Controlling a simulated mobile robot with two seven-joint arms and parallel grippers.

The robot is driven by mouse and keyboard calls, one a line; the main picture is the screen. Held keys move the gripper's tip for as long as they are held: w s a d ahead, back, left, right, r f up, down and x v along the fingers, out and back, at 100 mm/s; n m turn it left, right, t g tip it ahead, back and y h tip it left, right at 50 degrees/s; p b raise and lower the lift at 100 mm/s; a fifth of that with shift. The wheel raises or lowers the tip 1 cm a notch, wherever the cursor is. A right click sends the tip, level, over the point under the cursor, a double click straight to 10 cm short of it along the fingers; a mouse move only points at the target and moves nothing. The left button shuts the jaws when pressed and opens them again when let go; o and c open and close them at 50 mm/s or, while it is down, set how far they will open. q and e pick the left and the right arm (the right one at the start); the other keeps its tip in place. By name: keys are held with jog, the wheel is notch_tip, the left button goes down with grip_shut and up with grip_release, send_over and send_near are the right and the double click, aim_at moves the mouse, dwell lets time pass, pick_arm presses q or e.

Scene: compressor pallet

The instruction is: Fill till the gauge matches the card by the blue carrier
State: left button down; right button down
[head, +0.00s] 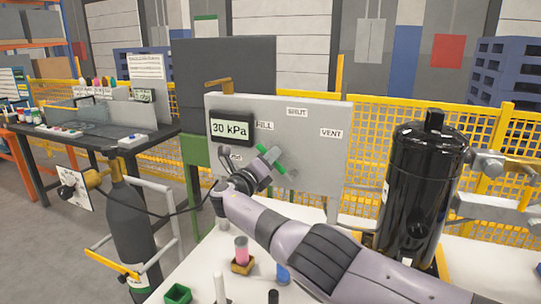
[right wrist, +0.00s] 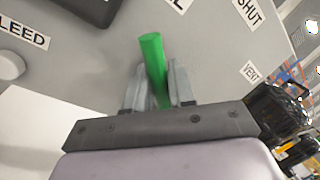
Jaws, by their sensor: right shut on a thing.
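The grey panel (head: 320,165) carries a gauge (head: 231,128) reading 30 kPa. Its labels FILL, SHUT and VENT show; BLEED (right wrist: 22,33) is readable in the right wrist view. My right gripper (head: 268,163) is shut on the green valve handle (head: 278,168) at the panel's lower middle. In the right wrist view the handle (right wrist: 152,58) sticks out between the two fingers (right wrist: 158,88). A blue piece (head: 283,273), perhaps the blue carrier, is mostly hidden behind my right arm. I cannot make out a card beside it. My left gripper is not in view.
A black tank (head: 420,190) stands right of the panel. A dark gas cylinder (head: 130,225) with a hose stands at left.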

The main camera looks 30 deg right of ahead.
jog(key=shift+w+a+f+n, duration=0.1)
jog(key=shift+f+n, duration=0.05)
jog(key=shift+n, duration=0.15)
jog(key=c, duration=1.1)
grip_release()
jog(key=p+v, duration=0.4)
jog(key=v, duration=0.3)
jog(key=shift+a+f, duration=0.1)
jog(key=shift+a, duration=0.05)
